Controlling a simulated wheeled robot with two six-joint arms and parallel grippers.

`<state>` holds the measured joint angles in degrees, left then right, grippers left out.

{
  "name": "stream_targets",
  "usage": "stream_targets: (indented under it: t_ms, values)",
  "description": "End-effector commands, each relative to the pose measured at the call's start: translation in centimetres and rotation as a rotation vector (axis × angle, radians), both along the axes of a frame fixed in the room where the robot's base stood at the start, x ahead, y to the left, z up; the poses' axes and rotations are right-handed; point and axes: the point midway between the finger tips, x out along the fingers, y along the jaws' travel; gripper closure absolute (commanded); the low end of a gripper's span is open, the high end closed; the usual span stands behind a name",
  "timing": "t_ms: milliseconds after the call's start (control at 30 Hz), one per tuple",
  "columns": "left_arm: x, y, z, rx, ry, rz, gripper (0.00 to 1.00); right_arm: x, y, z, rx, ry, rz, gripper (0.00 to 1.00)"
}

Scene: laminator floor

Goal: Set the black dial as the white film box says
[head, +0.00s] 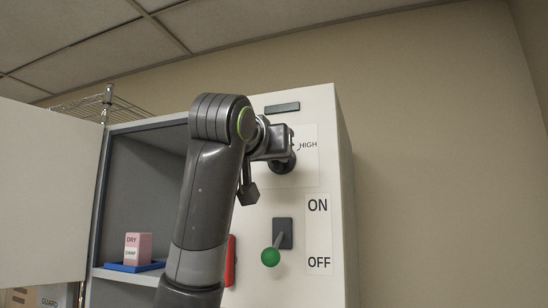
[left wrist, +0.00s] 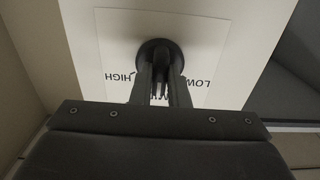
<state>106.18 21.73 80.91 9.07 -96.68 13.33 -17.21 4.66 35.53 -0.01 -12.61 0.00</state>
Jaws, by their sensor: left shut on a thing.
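The black dial (head: 284,166) sits on a white label on the upper front of the white machine. In the left wrist view the dial (left wrist: 160,55) is round, and its grip runs vertically between the fingers. My left gripper (head: 279,147) is shut on the dial grip. Its two fingers also show in the left wrist view (left wrist: 160,85). The label reads HIGH on the right in the head view. The wrist view shows it upside down, with LOW opposite and a middle word mostly hidden. I cannot make out a white film box. My right gripper is out of view.
A green-knobbed lever (head: 270,257) below the dial points down towards OFF. A red handle (head: 230,261) is partly behind my arm. In the open compartment a pink box (head: 145,246), marked DRY and apparently DAMP, stands on a blue tray (head: 122,268). An open door (head: 50,190) is at left.

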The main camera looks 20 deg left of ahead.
Motion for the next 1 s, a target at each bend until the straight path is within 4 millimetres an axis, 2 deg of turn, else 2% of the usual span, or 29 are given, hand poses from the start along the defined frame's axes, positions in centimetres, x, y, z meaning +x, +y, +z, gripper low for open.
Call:
stream_targets:
  t_ms: [267, 300, 433, 767, 867, 1000]
  values:
    - [0.0, 0.0, -0.1, 0.000, 0.005, 0.000, 1.00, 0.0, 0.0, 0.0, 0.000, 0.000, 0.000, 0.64]
    - [0.0, 0.0, -0.1, 0.000, 0.005, 0.000, 0.80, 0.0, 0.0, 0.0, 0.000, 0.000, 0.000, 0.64]
    - [0.0, 0.0, -0.1, -0.001, 0.003, 0.000, 0.64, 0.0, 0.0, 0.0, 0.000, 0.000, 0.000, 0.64]
    - [-0.2, 0.0, -0.1, -0.001, 0.000, 0.000, 0.64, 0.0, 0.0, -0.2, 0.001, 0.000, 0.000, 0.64]
    - [-1.1, 0.0, -0.2, -0.001, -0.002, 0.000, 0.64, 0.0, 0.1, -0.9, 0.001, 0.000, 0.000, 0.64]
    - [-3.4, 0.1, -0.5, 0.000, -0.004, -0.001, 0.64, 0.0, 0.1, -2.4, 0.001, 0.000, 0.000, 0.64]
